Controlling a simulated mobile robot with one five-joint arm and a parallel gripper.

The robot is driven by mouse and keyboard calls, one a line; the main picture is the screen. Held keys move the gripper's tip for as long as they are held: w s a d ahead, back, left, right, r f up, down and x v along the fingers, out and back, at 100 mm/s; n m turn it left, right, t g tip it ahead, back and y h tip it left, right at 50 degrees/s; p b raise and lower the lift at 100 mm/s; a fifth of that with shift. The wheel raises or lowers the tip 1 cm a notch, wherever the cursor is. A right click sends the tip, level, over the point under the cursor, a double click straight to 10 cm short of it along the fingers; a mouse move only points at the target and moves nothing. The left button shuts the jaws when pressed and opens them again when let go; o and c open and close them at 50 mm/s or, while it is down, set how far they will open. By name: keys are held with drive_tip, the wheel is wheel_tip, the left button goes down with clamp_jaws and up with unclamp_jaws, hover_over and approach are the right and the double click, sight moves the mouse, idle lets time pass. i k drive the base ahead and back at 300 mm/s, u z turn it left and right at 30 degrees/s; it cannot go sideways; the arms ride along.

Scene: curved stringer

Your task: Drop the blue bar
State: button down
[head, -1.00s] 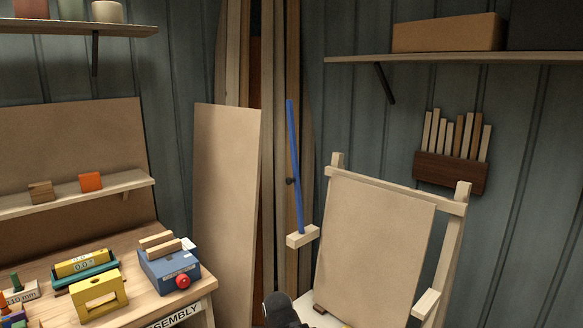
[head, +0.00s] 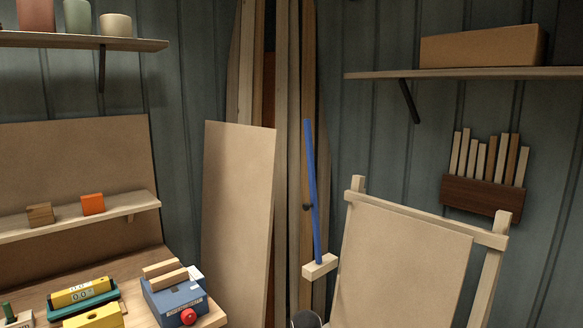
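The blue bar (head: 312,190) is long and thin and stands nearly upright, leaning slightly left at the top. Its lower end meets a small pale wooden block (head: 320,267) at the left of a wooden frame with a tan panel (head: 402,265). I cannot tell how the bar is held there. A dark rounded shape at the bottom edge may be part of my arm. My gripper's fingers do not show.
A workbench at lower left carries a blue box with a red knob (head: 175,297) and a yellow-and-green device (head: 83,293). A tan board (head: 238,215) leans behind. A shelf (head: 470,74) with a brown box (head: 482,45) hangs at upper right, above a dark rack (head: 480,194) of wooden sticks.

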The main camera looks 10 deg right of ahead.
sight(313, 205)
drive_tip(key=i, duration=0.7)
drive_tip(key=u, duration=5.5)
drive_tip(key=i, duration=0.15)
drive_tip(key=z, duration=3.3)
drive_tip(key=k, duration=0.55)
drive_tip(key=z, duration=0.45)
drive_tip(key=i, duration=0.6)
drive_tip(key=u, duration=0.3)
